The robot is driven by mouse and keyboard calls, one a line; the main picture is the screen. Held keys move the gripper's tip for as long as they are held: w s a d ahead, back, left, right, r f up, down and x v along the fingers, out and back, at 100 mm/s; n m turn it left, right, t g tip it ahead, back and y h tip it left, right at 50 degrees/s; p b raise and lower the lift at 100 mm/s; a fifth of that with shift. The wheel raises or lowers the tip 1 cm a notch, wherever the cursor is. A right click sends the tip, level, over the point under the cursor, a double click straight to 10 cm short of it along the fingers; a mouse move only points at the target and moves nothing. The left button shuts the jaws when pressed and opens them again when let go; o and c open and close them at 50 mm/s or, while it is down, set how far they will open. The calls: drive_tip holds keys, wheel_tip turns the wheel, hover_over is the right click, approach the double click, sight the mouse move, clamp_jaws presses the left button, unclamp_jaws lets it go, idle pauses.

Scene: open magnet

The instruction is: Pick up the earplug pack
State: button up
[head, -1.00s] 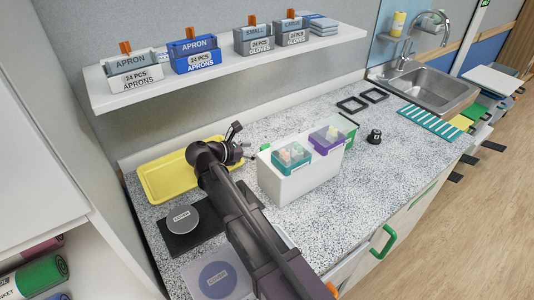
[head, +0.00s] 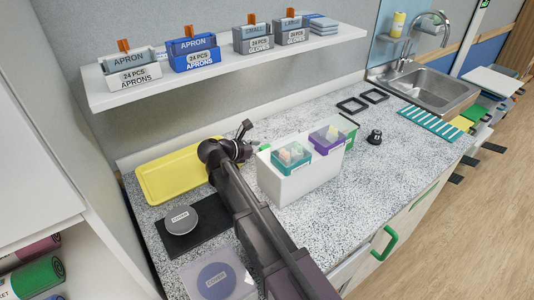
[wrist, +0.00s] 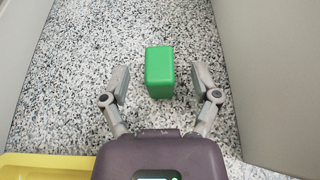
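A plain green box (wrist: 160,72) stands on the speckled counter in the wrist view, ahead of and between my fingertips, with gaps on both sides. I cannot read any label on it, so I cannot tell if it is the earplug pack. My gripper (wrist: 165,88) is open and empty. In the head view my gripper (head: 243,132) is behind the white holder (head: 295,185), near the wall. The holder carries a teal-fronted pack (head: 292,158) and a purple-fronted pack (head: 328,139), both with small pale pieces showing. The green box is mostly or wholly hidden there.
A yellow tray (head: 150,185) lies left of my gripper; its edge (wrist: 40,165) shows in the wrist view. Pale upright surfaces (wrist: 265,80) flank the counter strip. A shelf (head: 220,66) with boxes hangs above. A black knob-like item (head: 374,137) stands right of the holder.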

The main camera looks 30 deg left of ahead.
sight(261, 149)
drive_tip(key=c, duration=0.8)
drive_tip(key=shift+o, duration=0.2)
drive_tip(key=shift+r, duration=0.15)
wheel_tip(261, 149, up, 10)
drive_tip(key=p, duration=1)
